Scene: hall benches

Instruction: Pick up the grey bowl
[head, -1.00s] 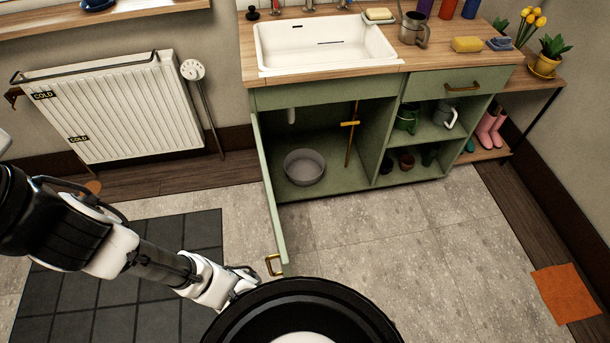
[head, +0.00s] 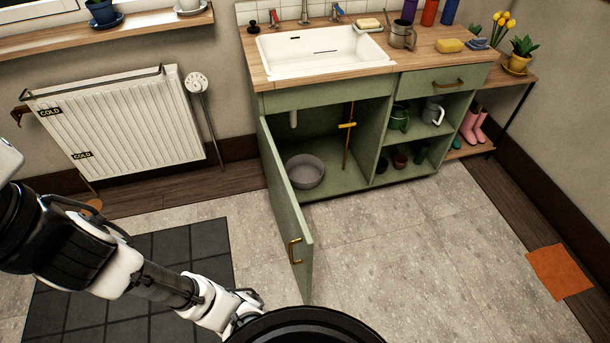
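The grey bowl (head: 305,171) sits on the floor of the open cabinet (head: 340,184) under the sink, at its left side. My gripper (head: 250,298) is low in the picture, left of the door and well short of the bowl. It is partly hidden by my own body, and its fingers are too small and covered to tell open from shut.
A brass pipe (head: 347,135) stands inside the cabinet right of the bowl. Shelves with green pots (head: 399,117) and a white can (head: 432,112) are further right. A radiator (head: 125,120) is at the left wall.

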